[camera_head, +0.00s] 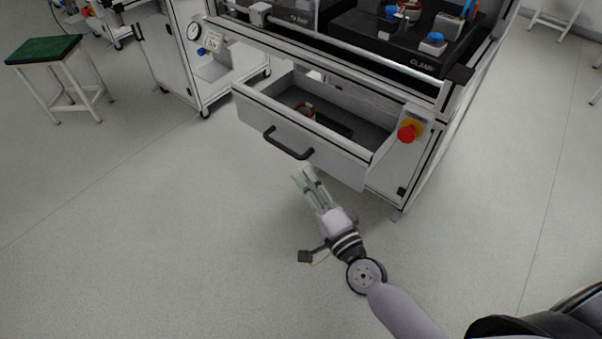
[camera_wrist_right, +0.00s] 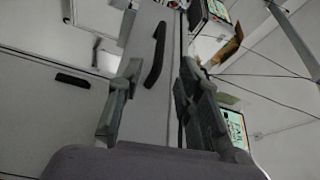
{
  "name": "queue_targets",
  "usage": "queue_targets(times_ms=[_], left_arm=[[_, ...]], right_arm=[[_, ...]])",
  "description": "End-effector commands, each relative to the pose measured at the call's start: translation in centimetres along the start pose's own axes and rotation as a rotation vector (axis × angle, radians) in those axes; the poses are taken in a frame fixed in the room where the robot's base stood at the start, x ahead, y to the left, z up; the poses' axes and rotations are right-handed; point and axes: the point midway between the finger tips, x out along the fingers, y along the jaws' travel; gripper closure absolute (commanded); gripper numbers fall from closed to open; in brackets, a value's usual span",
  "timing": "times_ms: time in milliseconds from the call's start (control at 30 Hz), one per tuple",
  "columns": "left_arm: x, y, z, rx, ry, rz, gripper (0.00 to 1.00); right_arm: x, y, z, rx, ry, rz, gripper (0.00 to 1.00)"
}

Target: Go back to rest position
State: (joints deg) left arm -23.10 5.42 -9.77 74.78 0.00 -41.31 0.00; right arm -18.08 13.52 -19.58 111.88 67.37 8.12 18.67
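My right gripper (camera_head: 304,172) points up toward the front of an open drawer (camera_head: 330,155), just below its black handle (camera_head: 288,145). A gap shows between gripper and handle in the picture. In the right wrist view my gripper (camera_wrist_right: 158,72) has its two fingers apart with nothing held between them. A dark handle (camera_wrist_right: 156,55) on a pale panel shows beyond the fingers. My left gripper is in neither view.
A red emergency button (camera_head: 407,132) sits on the test station's front at the right. A green-topped stool (camera_head: 45,50) stands at the left. The floor (camera_head: 150,240) around the arm is clear.

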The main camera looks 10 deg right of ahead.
Motion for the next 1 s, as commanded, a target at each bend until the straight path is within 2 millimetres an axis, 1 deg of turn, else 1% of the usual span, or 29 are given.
queue_targets(times_ms=[500, 567, 633, 667, 733, 767, 800, 833, 867, 900, 967, 1000], left_arm=[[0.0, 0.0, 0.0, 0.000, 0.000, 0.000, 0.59], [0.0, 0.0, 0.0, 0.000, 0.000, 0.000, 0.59], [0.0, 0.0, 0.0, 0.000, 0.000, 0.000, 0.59], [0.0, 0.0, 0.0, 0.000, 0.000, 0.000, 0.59], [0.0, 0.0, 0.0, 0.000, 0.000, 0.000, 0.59], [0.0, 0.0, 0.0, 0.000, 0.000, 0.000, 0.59], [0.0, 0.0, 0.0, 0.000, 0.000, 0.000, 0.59], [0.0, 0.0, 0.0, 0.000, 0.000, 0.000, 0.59], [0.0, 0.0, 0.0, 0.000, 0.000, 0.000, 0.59], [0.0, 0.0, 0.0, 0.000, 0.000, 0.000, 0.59], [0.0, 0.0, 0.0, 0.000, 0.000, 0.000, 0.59], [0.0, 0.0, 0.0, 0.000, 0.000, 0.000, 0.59]], right_arm=[[-0.1, 0.0, 0.0, -0.002, -0.001, 0.001, 0.68], [-0.1, 0.5, 0.2, -0.016, -0.007, 0.010, 0.68], [-0.3, 2.0, 0.7, -0.066, -0.034, 0.041, 0.68], [-0.5, 3.1, 1.1, -0.102, -0.052, 0.065, 0.68], [-1.2, 6.4, 2.2, -0.210, -0.113, 0.136, 0.68], [-1.6, 8.3, 2.8, -0.265, -0.147, 0.175, 0.68], [-2.5, 10.9, 3.5, -0.341, -0.199, 0.232, 0.68], [-3.2, 12.9, 4.0, -0.399, -0.241, 0.278, 0.68], [-4.2, 15.1, 4.5, -0.456, -0.285, 0.325, 0.68], [-5.6, 17.8, 5.1, -0.528, -0.346, 0.388, 0.68], [-8.0, 21.8, 5.7, -0.625, -0.438, 0.482, 0.68], [-9.7, 24.2, 6.0, -0.685, -0.501, 0.544, 0.68]])
